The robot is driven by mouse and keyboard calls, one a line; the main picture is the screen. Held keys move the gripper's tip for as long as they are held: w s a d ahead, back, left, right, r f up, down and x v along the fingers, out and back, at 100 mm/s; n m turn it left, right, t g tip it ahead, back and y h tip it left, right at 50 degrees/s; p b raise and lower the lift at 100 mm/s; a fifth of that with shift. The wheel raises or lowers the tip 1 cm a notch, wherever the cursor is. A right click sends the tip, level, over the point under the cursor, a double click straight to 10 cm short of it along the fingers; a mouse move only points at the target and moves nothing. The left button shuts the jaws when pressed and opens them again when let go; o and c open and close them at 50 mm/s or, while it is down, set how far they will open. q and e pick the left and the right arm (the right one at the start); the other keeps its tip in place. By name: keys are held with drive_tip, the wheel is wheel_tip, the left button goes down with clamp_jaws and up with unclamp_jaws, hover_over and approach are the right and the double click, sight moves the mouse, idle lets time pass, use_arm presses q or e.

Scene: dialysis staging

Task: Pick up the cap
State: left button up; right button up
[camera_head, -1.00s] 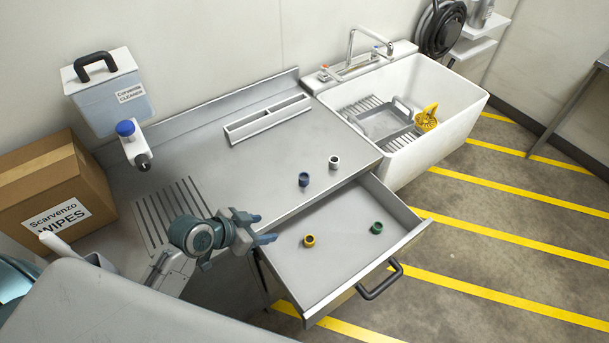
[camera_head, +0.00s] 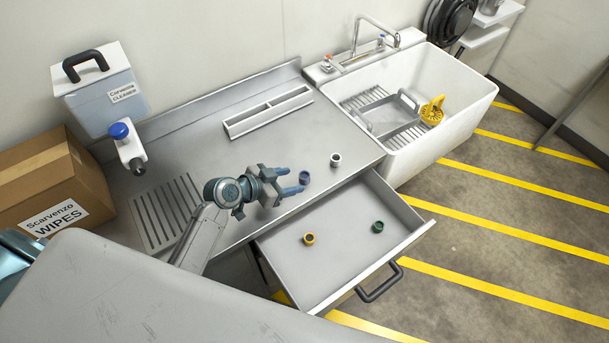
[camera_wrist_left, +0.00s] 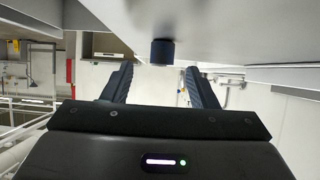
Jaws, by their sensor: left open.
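A blue cap (camera_head: 304,178) stands on the steel counter (camera_head: 235,165) near its front edge. A white cap (camera_head: 336,160) stands behind it to the right. A yellow cap (camera_head: 309,239) and a green cap (camera_head: 377,227) are in the open drawer (camera_head: 335,262). My left gripper (camera_head: 290,181) is open, its fingers pointing at the blue cap from the left. In the left wrist view the dark blue cap (camera_wrist_left: 162,52) appears just ahead, between the lines of the open, empty fingers (camera_wrist_left: 158,68). My right gripper is out of view.
A slotted holder (camera_head: 268,111) lies at the back of the counter. A cleaner dispenser (camera_head: 104,100) and a wipes box (camera_head: 50,180) are on the left. A white sink (camera_head: 455,115) holding a tray (camera_head: 385,118) and yellow item (camera_head: 432,111) adjoins the right side.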

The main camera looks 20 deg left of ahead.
sight(302, 176)
use_arm(q)
drive_tip(key=w+d+p, duration=0.1)
drive_tip(key=w+f, duration=0.1)
drive_tip(key=shift+w+d+p, duration=0.4)
drive_tip(key=shift+w+d+f, duration=0.3)
drive_tip(key=shift+w+f, duration=0.05)
drive_tip(key=shift+c, duration=0.6)
drive_tip(key=c, duration=0.9)
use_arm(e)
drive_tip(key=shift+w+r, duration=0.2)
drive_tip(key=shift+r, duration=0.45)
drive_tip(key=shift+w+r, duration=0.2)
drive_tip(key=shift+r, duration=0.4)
